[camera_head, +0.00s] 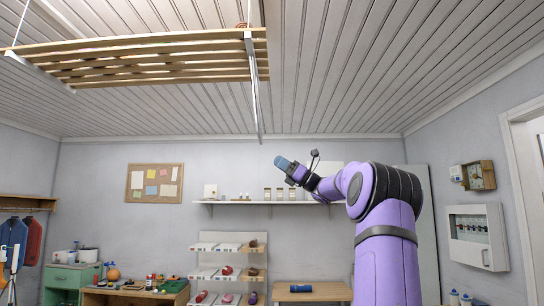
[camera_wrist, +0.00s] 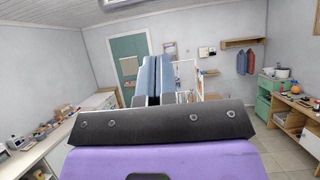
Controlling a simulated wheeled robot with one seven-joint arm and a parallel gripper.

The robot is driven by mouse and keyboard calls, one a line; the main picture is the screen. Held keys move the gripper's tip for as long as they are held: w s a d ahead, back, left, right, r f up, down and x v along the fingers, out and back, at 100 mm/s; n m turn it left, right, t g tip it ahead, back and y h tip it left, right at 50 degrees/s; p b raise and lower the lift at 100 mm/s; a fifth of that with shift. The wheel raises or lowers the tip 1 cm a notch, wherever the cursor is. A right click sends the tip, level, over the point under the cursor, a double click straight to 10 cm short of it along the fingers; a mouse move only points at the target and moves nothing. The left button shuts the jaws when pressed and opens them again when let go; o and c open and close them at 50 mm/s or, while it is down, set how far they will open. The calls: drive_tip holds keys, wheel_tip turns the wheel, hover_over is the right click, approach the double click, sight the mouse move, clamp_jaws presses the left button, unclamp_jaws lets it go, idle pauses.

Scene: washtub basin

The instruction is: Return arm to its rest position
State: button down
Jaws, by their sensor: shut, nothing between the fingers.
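My purple arm is raised on the right of the head view, bent at the elbow and reaching left. My gripper (camera_head: 282,162) is at its end, high in the room, in front of the back wall and above the level of the wall shelf. In the wrist view the two blue fingers of my gripper (camera_wrist: 158,62) lie side by side, shut, with nothing held. The wrist view looks over a black plate and a purple link of my own arm.
A slatted wooden rack (camera_head: 160,65) hangs from the ceiling at upper left. A wall shelf (camera_head: 230,202) with jars runs behind my gripper. A shoe rack (camera_head: 228,268) and a wooden table (camera_head: 312,291) stand below. A white cabinet (camera_head: 478,236) hangs at right. Air around my gripper looks clear.

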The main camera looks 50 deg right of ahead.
drive_tip(key=shift+v, duration=2.4)
